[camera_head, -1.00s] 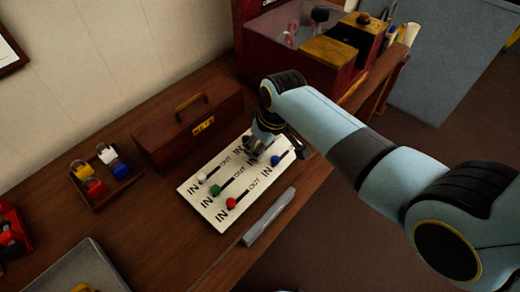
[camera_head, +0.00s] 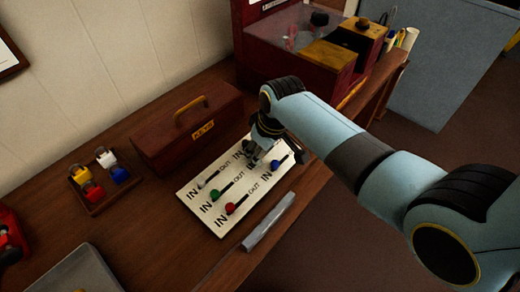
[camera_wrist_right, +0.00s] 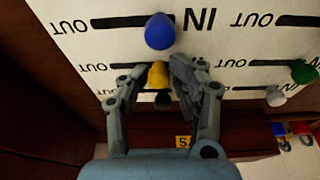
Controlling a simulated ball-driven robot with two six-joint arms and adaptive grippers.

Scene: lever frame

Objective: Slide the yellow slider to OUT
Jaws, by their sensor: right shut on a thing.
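The white lever board (camera_head: 222,226) lies on the wooden desk, with slots marked IN and OUT. In the right wrist view the yellow slider knob (camera_wrist_right: 158,75) sits between the fingers of my right gripper (camera_wrist_right: 157,76), which is shut on it. The knob is at the right part of its slot, with slot and OUT visible to its left; the slot's other end is hidden by the finger. In the head view my right gripper (camera_head: 254,160) covers the yellow knob. My left gripper is not in view.
Nearby knobs are blue (camera_wrist_right: 160,31), black (camera_wrist_right: 163,99), green (camera_head: 215,195), red (camera_head: 230,208) and white (camera_head: 202,185). A wooden toolbox (camera_head: 185,130) stands behind the board. A grey bar (camera_head: 268,222) lies in front. A padlock tray (camera_head: 112,196) is at left.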

